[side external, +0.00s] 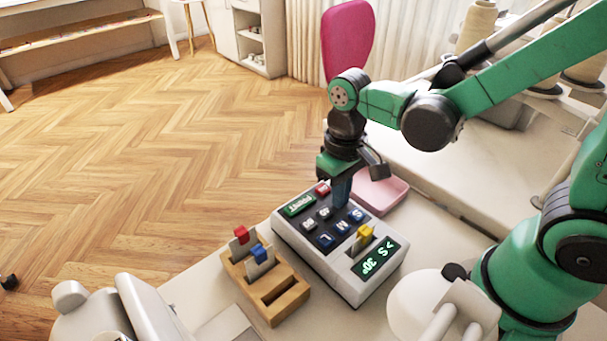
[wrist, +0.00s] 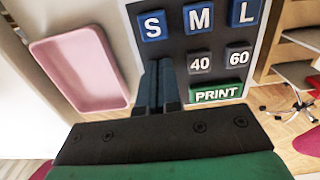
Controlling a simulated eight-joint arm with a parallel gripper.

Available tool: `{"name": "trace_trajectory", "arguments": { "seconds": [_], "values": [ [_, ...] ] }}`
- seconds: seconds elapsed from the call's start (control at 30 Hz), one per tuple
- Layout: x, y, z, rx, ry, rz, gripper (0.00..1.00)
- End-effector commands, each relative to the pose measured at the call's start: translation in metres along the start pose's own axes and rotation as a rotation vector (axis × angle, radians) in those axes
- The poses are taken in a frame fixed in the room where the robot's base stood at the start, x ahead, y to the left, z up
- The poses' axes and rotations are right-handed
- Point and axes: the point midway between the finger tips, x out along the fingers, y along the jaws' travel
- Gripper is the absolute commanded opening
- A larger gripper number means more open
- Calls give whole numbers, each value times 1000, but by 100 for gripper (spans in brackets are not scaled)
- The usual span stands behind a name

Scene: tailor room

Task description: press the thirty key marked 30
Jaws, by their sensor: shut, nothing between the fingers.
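A grey label machine (side external: 318,272) stands on the table, with several keys on its dark panel. The wrist view shows blue keys S (wrist: 152,26), M (wrist: 198,18) and L (wrist: 243,12), grey keys 40 (wrist: 200,63) and 60 (wrist: 238,57), and a green PRINT key (wrist: 216,94). The thirty key is hidden behind my fingers, at the end of the grey row beside 40. My gripper (side external: 342,203) is shut and empty, pointing down at that spot; it also shows in the wrist view (wrist: 158,68). I cannot tell whether the tips touch the key. The green display (side external: 375,260) seems to read S 30.
A wooden rack (side external: 285,305) with red-topped and blue-topped cards stands left of the machine. A yellow-topped card (side external: 364,234) stands in the machine near the display. A pink tray (side external: 385,190) lies behind it. A red key (side external: 322,189) sits near PRINT.

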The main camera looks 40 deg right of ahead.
Motion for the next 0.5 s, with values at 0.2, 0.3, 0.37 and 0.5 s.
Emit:
{"name": "trace_trajectory", "arguments": {
  "seconds": [0.2, 0.3, 0.37, 0.5],
  "values": [
    [7, 0, 0, 0, 33, -6, 0],
    [4, 0, -1, 0, 32, -6, 0],
    [0, 0, -1, 0, 31, -5, 0],
    [-16, 0, -1, 0, 26, -5, 0]
  ]
}}
